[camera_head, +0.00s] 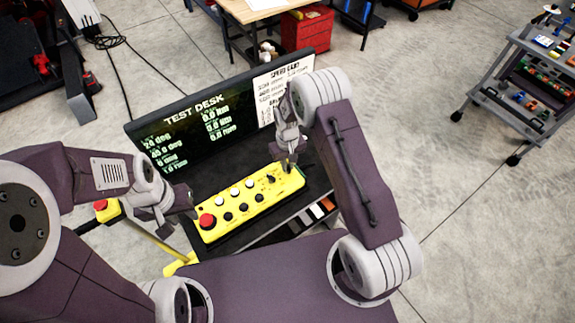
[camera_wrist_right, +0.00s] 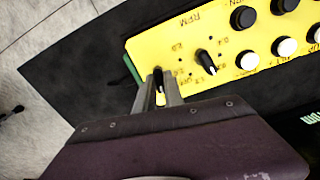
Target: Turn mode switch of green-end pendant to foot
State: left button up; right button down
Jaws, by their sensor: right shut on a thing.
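The yellow pendant (camera_head: 237,212) lies on the dark desk top, and its green end (camera_wrist_right: 133,71) shows in the right wrist view. My right gripper (camera_head: 289,166) is over the pendant's right end. In the wrist view, its fingers (camera_wrist_right: 160,92) are shut on the small black mode switch (camera_wrist_right: 160,76) near the green end. The fingers and wrist cover most of that switch and its labels, so its setting cannot be read. My left gripper (camera_head: 190,207) is by the pendant's left end, near the red button (camera_head: 207,221); its fingers are too small to judge.
A black dial (camera_wrist_right: 207,62) with a white pointer sits beside the held switch, under the RPM label. Several black and white buttons (camera_wrist_right: 248,61) follow. A screen (camera_head: 200,125) reading TEST DESK and a white card (camera_head: 271,92) stand behind the pendant.

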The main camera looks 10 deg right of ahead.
jog(key=m+b, duration=0.1)
jog(key=m, duration=0.4)
jog(key=shift+b, duration=0.3)
jog(key=shift+m+b, duration=0.4)
jog(key=shift+m, duration=2)
jog(key=c, duration=1.4)
grip_release()
jog(key=shift+c, duration=0.2)
jog(key=shift+r, duration=0.1)
notch_tip(320, 180, up, 8)
jog(key=shift+a+f+b, duration=0.1)
jog(key=shift+b, duration=0.95)
jog(key=shift+r, duration=0.6)
